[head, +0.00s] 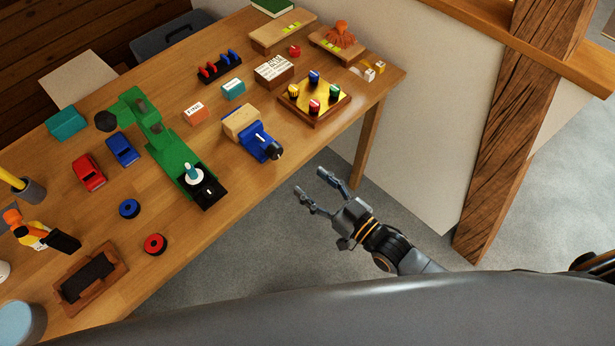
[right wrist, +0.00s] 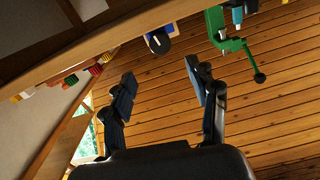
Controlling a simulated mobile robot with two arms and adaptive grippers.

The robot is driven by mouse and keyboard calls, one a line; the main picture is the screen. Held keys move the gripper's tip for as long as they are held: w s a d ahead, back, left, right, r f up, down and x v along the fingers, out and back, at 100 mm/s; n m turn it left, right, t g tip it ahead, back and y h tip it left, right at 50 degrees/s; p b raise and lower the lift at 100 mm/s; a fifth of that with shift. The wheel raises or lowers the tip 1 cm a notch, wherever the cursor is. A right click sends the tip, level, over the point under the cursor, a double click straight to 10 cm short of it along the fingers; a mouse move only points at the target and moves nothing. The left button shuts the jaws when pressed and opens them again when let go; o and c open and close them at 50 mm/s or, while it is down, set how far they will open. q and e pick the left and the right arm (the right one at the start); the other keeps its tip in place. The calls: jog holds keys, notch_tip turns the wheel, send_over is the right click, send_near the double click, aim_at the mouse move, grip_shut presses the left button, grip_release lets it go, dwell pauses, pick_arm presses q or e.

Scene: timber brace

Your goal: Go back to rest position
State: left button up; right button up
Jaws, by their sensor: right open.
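My right gripper (head: 312,188) is open and empty. In the head view it hangs over the grey floor (head: 290,235), off the near edge of the wooden table (head: 165,200). It touches nothing there. The right wrist view shows its two fingers (right wrist: 163,92) spread apart with nothing between them. My left gripper does not show in either view.
A timber post (head: 515,130) and white panel (head: 440,110) stand right. Floor around the gripper is clear.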

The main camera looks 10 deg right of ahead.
dwell(0.5)
jog(key=s+d+f+m+g+h, duration=0.15)
jog(key=d+f, duration=0.25)
jog(key=f, duration=0.4)
jog(key=s+d+f+g+h, duration=0.2)
jog(key=d+f+h, duration=0.1)
jog(key=f, duration=0.6)
jog(key=s+d+f+m+g+h, duration=0.1)
jog(key=s+d+f+h, duration=0.2)
jog(key=f, duration=0.5)
jog(key=s+d+f+g+h, duration=0.1)
jog(key=s+f+g, duration=0.2)
jog(key=s+f, duration=0.3)
jog(key=s+d+f+m+g+h, duration=0.1)
jog(key=s+f, duration=0.4)
jog(key=s, duration=0.7)
jog(key=s+d+f+g+h, duration=0.1)
jog(key=s+d+f+g, duration=0.2)
jog(key=s, duration=0.7)
notch_tip(320, 180, down, 4)
jog(key=shift+d+r+g, duration=0.15)
jog(key=shift+d+g, duration=0.1)
jog(key=shift+g, duration=0.8)
